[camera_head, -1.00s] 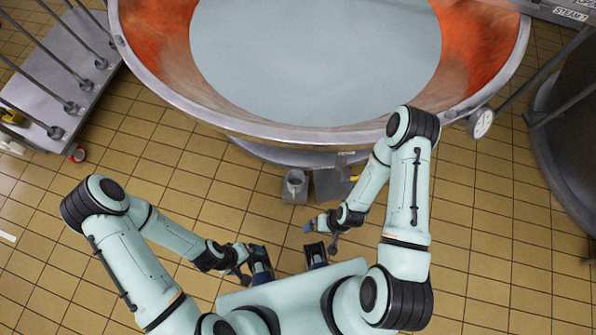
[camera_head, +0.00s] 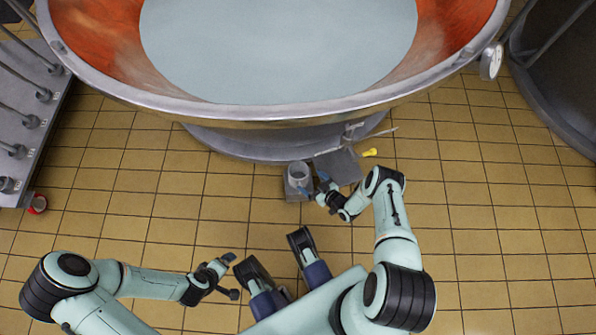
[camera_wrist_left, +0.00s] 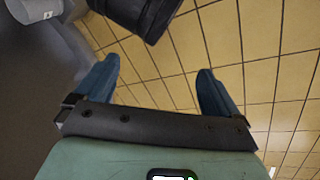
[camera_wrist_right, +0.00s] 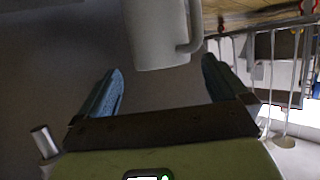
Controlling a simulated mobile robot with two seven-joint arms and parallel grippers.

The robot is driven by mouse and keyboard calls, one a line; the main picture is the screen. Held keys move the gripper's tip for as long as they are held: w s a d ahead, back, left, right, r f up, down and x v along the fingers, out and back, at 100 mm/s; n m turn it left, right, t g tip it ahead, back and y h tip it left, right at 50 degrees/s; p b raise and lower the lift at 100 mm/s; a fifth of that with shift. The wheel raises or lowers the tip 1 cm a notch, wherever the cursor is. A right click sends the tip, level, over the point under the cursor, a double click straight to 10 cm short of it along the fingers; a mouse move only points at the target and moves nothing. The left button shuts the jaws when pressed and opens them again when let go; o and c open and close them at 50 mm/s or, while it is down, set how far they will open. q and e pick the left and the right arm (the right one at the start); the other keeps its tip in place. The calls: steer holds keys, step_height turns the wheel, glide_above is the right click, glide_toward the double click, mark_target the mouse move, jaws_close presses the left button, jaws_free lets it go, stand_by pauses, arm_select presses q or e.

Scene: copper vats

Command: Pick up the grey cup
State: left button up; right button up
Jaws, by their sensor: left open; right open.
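The grey cup (camera_head: 298,174) stands upright on a small grey block (camera_head: 296,190) under the front of the copper vat. In the right wrist view the cup (camera_wrist_right: 155,35) is close ahead of the fingers, its handle toward the right finger. Its upper part is cut off by the frame edge. My right gripper (camera_head: 314,187) is open beside the cup, at its lower right in the head view. The open jaws are empty in the right wrist view (camera_wrist_right: 161,72). My left gripper (camera_head: 232,275) is open and empty over the floor at the lower left, well away from the cup.
The copper vat (camera_head: 280,112) overhangs just behind the cup. A grey plate (camera_head: 338,167) and a yellow item (camera_head: 369,153) lie to the cup's right. A rack with rods (camera_head: 40,125) stands at the far left. The tiled floor (camera_head: 150,190) is mostly clear.

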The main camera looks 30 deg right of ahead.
mark_target(306, 178)
steer(key=b+x, duration=0.1)
steer(key=x, duration=0.2)
steer(key=shift+w+f, duration=0.1)
steer(key=shift+w, duration=0.05)
steer(key=b+x, duration=0.1)
steer(key=x, duration=0.1)
steer(key=shift+w+a+f, duration=0.1)
steer(key=shift+w+a, duration=0.05)
steer(key=shift+w, duration=0.2)
steer(key=shift+w+a+f, duration=0.1)
steer(key=shift+w+f, duration=0.05)
steer(key=shift+w, duration=0.25)
steer(key=shift+w+a+b, duration=0.1)
steer(key=shift+w+b, duration=0.2)
steer(key=shift+w, duration=0.05)
arm_select(q)
steer(key=shift+y, duration=0.3)
steer(key=f, duration=0.1)
steer(key=a+f, duration=0.1)
steer(key=w+a+f, duration=0.1)
steer(key=shift+f, duration=0.4)
arm_select(e)
steer(key=c, duration=1.1)
arm_select(q)
steer(key=shift+w+r, duration=0.1)
